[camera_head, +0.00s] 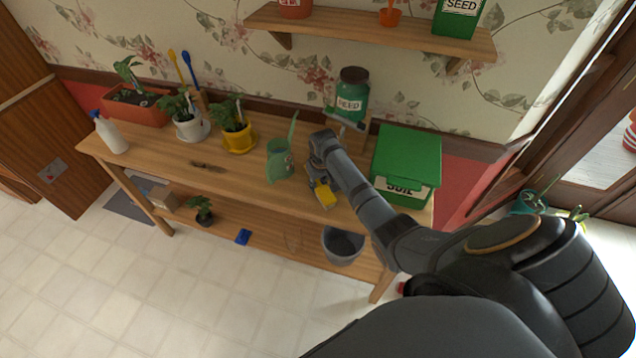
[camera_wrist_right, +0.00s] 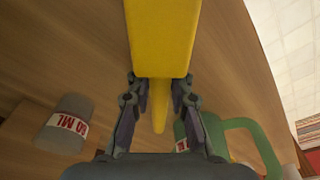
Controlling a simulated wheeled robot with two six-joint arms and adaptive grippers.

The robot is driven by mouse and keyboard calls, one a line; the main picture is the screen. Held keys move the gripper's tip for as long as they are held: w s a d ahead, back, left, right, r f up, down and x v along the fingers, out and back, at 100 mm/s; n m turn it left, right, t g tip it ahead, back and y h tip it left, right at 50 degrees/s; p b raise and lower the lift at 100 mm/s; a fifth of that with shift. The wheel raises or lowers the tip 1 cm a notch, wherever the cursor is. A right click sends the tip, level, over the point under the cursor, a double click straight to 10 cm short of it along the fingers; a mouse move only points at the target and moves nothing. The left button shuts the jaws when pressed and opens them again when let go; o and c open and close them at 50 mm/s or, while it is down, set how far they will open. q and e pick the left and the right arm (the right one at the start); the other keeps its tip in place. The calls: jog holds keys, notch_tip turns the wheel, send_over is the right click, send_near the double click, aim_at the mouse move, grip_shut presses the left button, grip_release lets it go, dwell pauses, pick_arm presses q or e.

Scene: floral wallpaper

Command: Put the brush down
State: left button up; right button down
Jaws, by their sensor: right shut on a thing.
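The yellow brush (camera_head: 326,197) shows near the front edge of the wooden workbench (camera_head: 240,182). My right gripper (camera_head: 321,184) is shut on it, seen from behind the arm. In the right wrist view the yellow body of the brush (camera_wrist_right: 160,38) runs up from between the fingers (camera_wrist_right: 159,95), its narrow end pointing down. The bench's wood fills most of the background there. I cannot tell whether the brush touches the bench. My left gripper is not in view.
A green jug (camera_head: 280,160) stands left of my gripper, the green soil box (camera_head: 407,152) to the right, the seed jar (camera_head: 351,97) behind. Potted plants (camera_head: 238,136) line the back left. A dark patch (camera_head: 207,166) lies on the bench. Its front left is mostly clear.

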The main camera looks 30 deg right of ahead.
aim_at(321, 186)
jog(key=shift+f, duration=0.1)
jog(key=c, duration=1.2)
grip_release()
notch_tip(321, 186, up, 12)
jog(key=s, duration=0.1)
jog(key=shift+s+b, duration=0.4)
jog(key=shift+b, duration=0.05)
jog(key=shift+a, duration=0.1)
